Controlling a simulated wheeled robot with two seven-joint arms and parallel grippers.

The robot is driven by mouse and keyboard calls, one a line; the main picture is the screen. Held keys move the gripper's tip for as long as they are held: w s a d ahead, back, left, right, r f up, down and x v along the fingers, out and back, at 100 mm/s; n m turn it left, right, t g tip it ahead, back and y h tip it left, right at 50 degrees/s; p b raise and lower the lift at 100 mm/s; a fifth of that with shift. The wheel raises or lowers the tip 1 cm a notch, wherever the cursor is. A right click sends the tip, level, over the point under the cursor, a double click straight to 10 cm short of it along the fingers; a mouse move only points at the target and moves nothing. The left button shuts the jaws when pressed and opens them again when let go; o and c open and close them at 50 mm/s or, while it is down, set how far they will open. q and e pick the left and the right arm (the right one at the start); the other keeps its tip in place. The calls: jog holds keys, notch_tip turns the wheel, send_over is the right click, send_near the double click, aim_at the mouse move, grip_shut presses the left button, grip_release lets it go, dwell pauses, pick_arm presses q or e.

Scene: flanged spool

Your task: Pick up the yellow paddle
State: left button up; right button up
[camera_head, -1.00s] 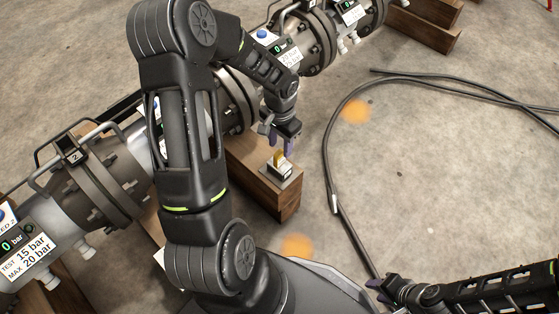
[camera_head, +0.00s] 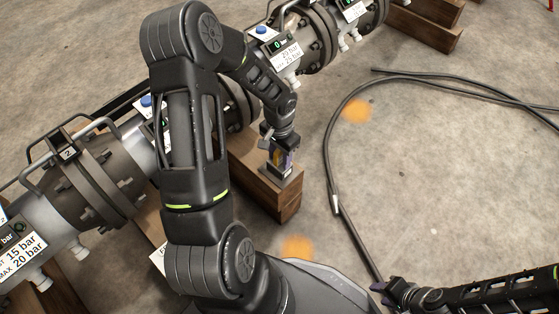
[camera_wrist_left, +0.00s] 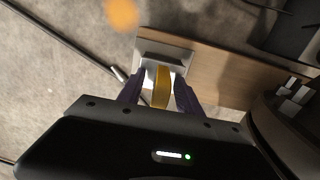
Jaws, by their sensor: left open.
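The yellow paddle (camera_wrist_left: 162,88) stands upright in a small grey holder (camera_wrist_left: 162,50) on the end of a wooden beam. In the head view the paddle (camera_head: 283,158) is partly hidden by my left gripper (camera_head: 281,160). In the left wrist view my left gripper (camera_wrist_left: 160,92) is open, with its purple fingers on either side of the paddle. I cannot tell whether either finger touches it. My right gripper (camera_head: 384,290) is at the bottom right of the head view, far from the paddle; its finger opening is unclear.
The wooden beam (camera_head: 287,200) lies under a flanged steel pipe (camera_head: 85,185) with gauges and bolted flanges. A black hose (camera_head: 327,145) curls over the concrete floor to the right. Open floor surrounds the beam's near end.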

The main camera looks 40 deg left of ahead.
pick_arm(q)
jog(key=shift+c, duration=0.5)
grip_shut()
dwell(1.3)
